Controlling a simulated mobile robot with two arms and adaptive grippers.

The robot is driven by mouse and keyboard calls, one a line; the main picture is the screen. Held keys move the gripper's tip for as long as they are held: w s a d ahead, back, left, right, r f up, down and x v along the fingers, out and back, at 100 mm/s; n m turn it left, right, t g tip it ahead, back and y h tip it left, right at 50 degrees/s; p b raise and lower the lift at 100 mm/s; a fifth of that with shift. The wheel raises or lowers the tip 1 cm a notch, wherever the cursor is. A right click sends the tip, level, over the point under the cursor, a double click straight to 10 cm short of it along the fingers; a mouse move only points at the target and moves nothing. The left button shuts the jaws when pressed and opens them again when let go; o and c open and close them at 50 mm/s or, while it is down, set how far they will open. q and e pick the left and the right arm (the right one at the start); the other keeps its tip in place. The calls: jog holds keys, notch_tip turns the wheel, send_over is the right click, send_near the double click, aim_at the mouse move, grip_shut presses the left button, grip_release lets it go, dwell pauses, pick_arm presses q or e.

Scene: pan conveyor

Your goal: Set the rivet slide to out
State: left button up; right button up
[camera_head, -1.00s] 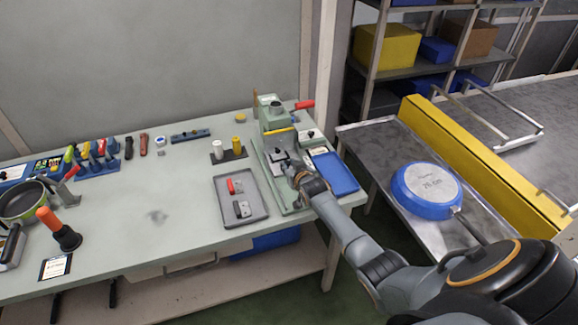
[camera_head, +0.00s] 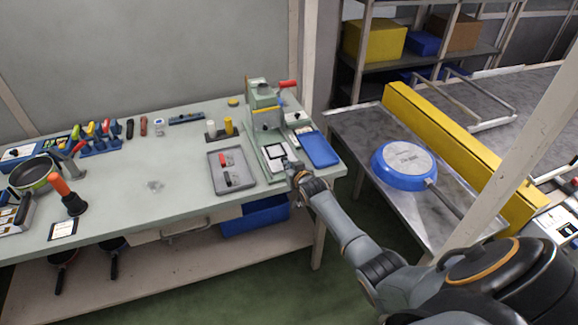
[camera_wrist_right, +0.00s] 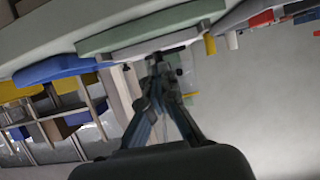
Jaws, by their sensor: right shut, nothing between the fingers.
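The green rivet press (camera_head: 264,112) with a red-handled lever stands at the right end of the bench. In front of it, on its green base, lies the slide, a pale plate with a black square outline (camera_head: 276,153). My right gripper (camera_head: 293,167) is at the near right corner of the plate, close to the bench's front edge. Its fingers are shut and empty. In the right wrist view the fingertips (camera_wrist_right: 160,58) are close together below a pale and a green slab edge; whether they touch cannot be told. My left gripper is out of view.
A blue tray (camera_head: 320,149) lies right of the base. A grey tray (camera_head: 222,188) with small parts lies left of it, with white and yellow cylinders (camera_head: 228,127) behind. A conveyor with a blue pan (camera_head: 404,163) stands to the right.

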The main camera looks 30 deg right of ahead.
jog(key=o, duration=0.7)
jog(key=shift+w+f, duration=0.15)
jog(key=shift+o, duration=1.1)
jog(key=shift+r, duration=0.2)
jog(key=shift+s, duration=0.35)
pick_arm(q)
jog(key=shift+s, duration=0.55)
pick_arm(e)
jog(key=v, duration=1.1)
jog(key=shift+s, duration=0.3)
jog(key=shift+a+r, duration=0.1)
